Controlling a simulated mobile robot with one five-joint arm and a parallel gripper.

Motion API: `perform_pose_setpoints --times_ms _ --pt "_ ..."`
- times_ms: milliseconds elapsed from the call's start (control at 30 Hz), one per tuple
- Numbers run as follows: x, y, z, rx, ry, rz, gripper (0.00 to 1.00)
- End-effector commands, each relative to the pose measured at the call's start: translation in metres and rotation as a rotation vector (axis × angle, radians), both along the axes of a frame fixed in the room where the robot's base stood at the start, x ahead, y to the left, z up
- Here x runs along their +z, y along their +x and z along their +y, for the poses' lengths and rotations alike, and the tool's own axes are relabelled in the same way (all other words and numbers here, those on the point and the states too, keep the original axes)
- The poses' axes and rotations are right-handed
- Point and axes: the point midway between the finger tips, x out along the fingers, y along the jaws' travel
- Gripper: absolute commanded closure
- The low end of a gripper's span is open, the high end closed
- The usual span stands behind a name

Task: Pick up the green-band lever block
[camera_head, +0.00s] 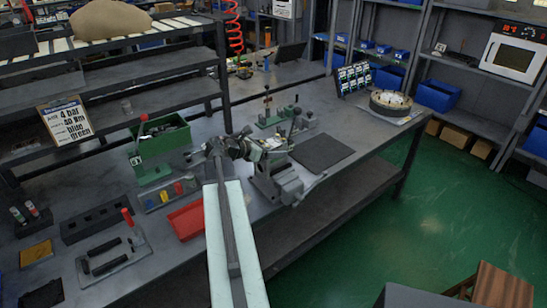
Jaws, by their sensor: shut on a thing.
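My arm reaches up from the bottom of the head view, and my gripper (263,147) is over the grey bench vise. It is shut on a small lever block (272,143), which shows only as a pale and dark shape at the jaws. Its band colour is too small to make out, and I cannot tell whether it touches the vise (277,182). Behind it, a green fixture (270,122) with upright levers stands on the bench.
A dark mat (322,152) lies right of the vise. A red tray (187,220), a green bin (162,136) and a green hand press (150,170) are on the left. A round fixture (390,103) stands at the back right. A sign (66,121) leans on the shelf.

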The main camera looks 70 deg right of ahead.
Motion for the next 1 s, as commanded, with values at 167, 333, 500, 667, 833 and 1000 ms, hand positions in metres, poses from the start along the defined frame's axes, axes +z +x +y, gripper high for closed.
perform_pose_setpoints --times_ms 167,333,500,667,833,1000 --pt "0.001 0.0 0.0 0.0 -0.003 0.003 0.95" --pt "0.006 0.0 -0.001 0.0 -0.003 0.003 0.95" --pt "0.024 0.0 -0.001 0.0 -0.003 0.002 0.95" --pt "0.052 -0.001 -0.001 0.0 -0.003 0.002 0.95" --pt "0.084 -0.001 -0.001 -0.001 -0.003 0.002 0.95" --pt "0.102 -0.001 -0.001 -0.001 -0.003 0.002 0.95"
